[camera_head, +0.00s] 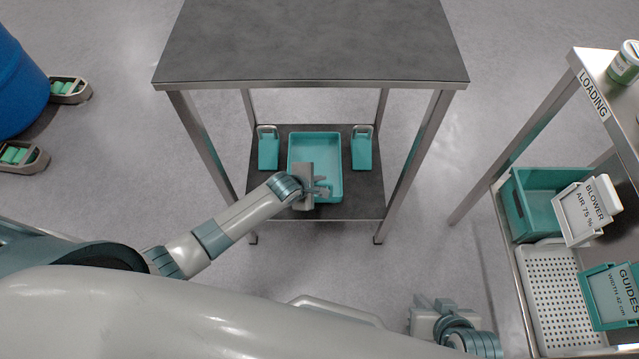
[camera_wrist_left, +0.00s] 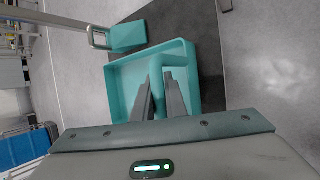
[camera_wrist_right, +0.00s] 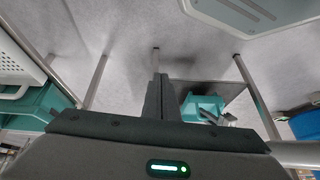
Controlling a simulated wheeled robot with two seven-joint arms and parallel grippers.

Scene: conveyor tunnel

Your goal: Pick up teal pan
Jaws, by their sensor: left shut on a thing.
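The teal pan (camera_head: 315,152) is a shallow rectangular tray at the lower shelf of the middle table, between two teal containers. My right gripper (camera_head: 434,304) is low at the front right, away from the pan. In the right wrist view its fingers (camera_wrist_right: 158,92) are together and empty.
The grey tabletop (camera_head: 310,40) overhangs the lower shelf (camera_head: 268,195), with legs at both sides. Teal containers (camera_head: 268,150) (camera_head: 361,150) flank the pan. A loading cart (camera_head: 530,290) with bins stands at right. A blue barrel (camera_head: 18,85) is at left. Floor between is clear.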

